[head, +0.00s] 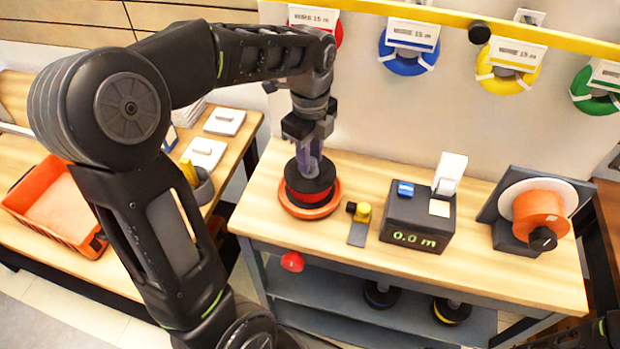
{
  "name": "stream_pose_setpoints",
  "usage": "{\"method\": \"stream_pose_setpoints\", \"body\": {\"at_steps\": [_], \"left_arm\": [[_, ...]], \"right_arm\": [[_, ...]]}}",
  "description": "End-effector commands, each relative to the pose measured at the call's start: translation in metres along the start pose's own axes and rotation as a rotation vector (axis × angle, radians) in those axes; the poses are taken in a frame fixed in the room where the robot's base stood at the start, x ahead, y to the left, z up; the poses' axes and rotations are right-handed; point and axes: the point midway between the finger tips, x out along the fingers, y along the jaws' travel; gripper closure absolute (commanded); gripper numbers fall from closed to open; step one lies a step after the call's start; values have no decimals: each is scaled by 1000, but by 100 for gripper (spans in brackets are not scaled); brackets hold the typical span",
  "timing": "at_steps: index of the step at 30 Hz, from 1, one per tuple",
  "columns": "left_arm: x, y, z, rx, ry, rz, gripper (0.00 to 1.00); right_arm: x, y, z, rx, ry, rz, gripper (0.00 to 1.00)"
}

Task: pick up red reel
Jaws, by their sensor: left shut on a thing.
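The red reel (308,194) has a black top flange and a red band of wire. It is upright in or just above a round orange-red dish (285,203) on the left end of the workbench; I cannot tell whether it still touches the dish. My left gripper (308,168) reaches down from above and is shut on the reel's upper middle part. The fingers hide part of the reel's top.
The workbench (460,278) also holds a small yellow-topped device (360,217), a black length counter (416,218) reading 0.0 m, and an orange winder (540,212). Other reels sit on the shelf below. Wire coils hang behind. An orange crate (62,205) stands left.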

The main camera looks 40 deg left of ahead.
Motion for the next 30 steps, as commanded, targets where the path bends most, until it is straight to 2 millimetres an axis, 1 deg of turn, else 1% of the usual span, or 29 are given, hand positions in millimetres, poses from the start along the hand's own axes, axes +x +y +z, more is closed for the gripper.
{"method": "stream_pose_setpoints", "body": {"at_steps": [8,14,20,28,30], "left_arm": [[-1,0,0,0,0,-2,100],[-7,3,-1,0,-1,-4,100],[-29,2,-2,0,-1,-6,100],[-73,2,-2,1,0,-6,100],[-70,17,-8,1,1,-4,100]], "right_arm": [[1,0,0,0,0,0,64],[6,2,-1,-1,1,-2,64],[8,2,-1,-2,2,-3,64],[12,4,-2,-3,3,-4,64],[17,5,-2,-4,5,-5,64]]}}
